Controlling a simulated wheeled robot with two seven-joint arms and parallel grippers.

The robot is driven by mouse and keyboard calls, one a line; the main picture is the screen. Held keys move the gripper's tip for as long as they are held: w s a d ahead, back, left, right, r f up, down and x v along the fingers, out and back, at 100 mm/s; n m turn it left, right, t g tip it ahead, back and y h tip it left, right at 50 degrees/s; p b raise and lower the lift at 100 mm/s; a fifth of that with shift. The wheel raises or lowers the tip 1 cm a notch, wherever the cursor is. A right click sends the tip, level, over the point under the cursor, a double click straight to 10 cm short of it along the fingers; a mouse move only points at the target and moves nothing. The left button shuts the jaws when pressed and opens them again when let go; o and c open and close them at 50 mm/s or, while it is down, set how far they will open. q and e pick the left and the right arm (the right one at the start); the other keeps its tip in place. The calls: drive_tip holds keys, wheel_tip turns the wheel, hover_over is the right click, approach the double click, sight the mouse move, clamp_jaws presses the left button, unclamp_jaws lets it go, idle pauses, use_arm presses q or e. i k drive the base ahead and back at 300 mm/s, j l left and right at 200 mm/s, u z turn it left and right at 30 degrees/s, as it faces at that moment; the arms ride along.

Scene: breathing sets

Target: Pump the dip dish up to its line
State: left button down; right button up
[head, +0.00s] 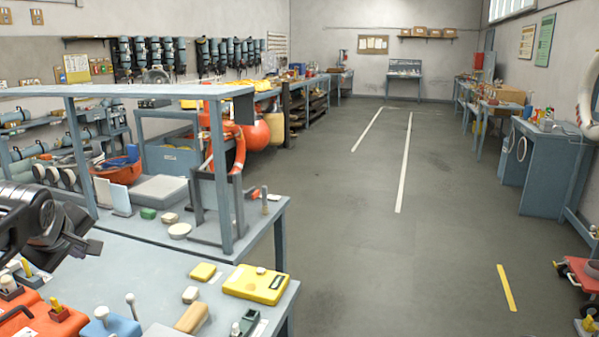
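I cannot pick out the dip dish or its line for certain. A small round pale dish (179,231) lies on the grey-blue bench under the shelf frame, but no line shows on it. A blue block with an upright pale-topped stem (102,316) stands at the front left of the near bench; I cannot tell whether it is a pump. My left gripper (82,240) is dark and hangs above the left of the bench, apart from these things. Its fingers are too dark and turned to read as open or shut. My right gripper is not in view.
The near bench (140,262) also holds a yellow case (256,284), a tan block (191,317) and orange cases (45,318) at the left. A metal frame (217,165) rises behind. The grey floor (370,230) to the right is open.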

sight(102, 313)
drive_tip(key=k+l, duration=0.65)
drive_tip(key=l, duration=0.2)
